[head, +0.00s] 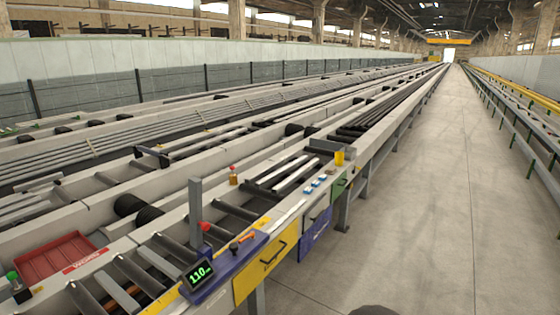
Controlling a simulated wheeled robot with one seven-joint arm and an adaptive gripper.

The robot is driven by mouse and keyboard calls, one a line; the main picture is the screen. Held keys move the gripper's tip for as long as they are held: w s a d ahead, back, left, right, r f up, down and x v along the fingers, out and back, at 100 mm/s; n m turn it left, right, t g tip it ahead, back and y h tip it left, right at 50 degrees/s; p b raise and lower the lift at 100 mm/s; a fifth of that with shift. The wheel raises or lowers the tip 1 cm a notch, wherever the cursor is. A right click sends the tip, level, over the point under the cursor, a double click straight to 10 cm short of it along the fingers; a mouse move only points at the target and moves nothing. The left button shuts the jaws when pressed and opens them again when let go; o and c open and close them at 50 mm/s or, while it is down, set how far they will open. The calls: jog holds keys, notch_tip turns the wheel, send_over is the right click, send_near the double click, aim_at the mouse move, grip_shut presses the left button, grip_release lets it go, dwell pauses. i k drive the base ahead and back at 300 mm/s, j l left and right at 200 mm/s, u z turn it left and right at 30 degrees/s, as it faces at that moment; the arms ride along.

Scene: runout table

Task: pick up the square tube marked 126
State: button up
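No marking 126 can be read on any bar, so I cannot tell which is the square tube. Two pale bars lie side by side on the table's middle section, a left bar (281,169) and a right bar (297,176). Another pale bar (160,263) lies across the near section, with a grey bar (118,286) to its left. My gripper is not in view.
The runout table (93,201) runs far back. A display reading 110 (198,275) stands at its near edge, beside a grey post (195,210). A red tray (58,257) sits at left. Yellow (268,267) and blue (315,235) drawers face the clear aisle (430,200).

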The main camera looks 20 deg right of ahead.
aim_at(281, 187)
jog(key=i+l, duration=0.45)
jog(key=i+l+z, duration=0.15)
jog(key=i+l, duration=0.7)
jog(key=i, duration=0.25)
jog(key=i+l+z, duration=0.15)
jog(key=i+l, duration=0.25)
jog(key=i, duration=0.15)
jog(key=i+l, duration=0.35)
jog(key=i, duration=0.2)
jog(key=k+l+z, duration=0.05)
